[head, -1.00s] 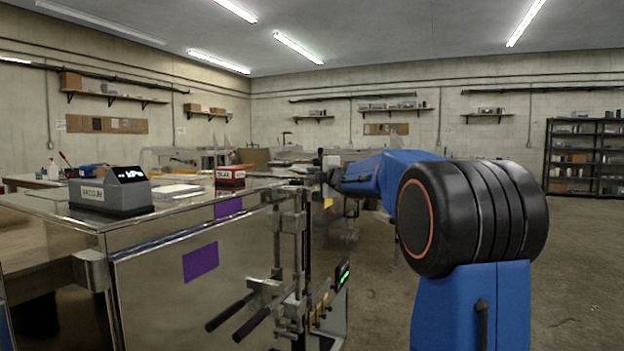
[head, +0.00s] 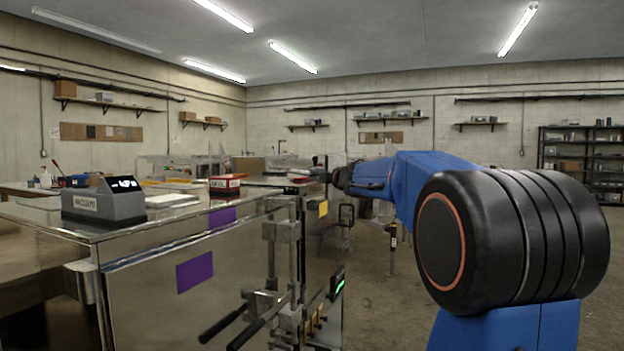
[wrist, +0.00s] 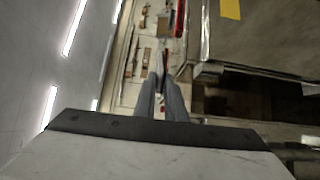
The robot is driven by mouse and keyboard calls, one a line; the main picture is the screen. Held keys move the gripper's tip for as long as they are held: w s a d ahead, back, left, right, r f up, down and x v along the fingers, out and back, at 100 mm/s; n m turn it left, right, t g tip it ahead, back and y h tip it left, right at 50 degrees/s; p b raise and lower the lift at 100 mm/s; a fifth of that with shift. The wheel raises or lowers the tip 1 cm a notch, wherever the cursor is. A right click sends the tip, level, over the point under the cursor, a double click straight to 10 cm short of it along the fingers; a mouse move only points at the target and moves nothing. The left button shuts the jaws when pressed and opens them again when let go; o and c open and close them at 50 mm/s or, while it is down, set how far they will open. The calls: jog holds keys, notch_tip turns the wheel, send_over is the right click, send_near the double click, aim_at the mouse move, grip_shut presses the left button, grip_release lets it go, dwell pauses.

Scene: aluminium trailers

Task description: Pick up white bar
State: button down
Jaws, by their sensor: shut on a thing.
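My gripper (wrist: 162,80) shows in the wrist view as two grey fingers, close together at their tips. They are shut on a small pale piece (wrist: 160,62), of which only a sliver shows; I cannot tell for certain that it is the white bar. In the head view my gripper (head: 323,174) is small and dark at the end of my blue arm, by the far right corner of the shiny metal trailer body (head: 140,285). No other white bar can be made out clearly.
On the trailer top stand a grey box with a lit display (head: 105,200) and a red and white box (head: 225,185). Clamps and black handles (head: 245,325) stick out from its side.

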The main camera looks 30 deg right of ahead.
jog(key=s+r, duration=0.2)
jog(key=s, duration=0.5)
jog(key=shift+s+r, duration=0.35)
jog(key=shift+r, duration=0.05)
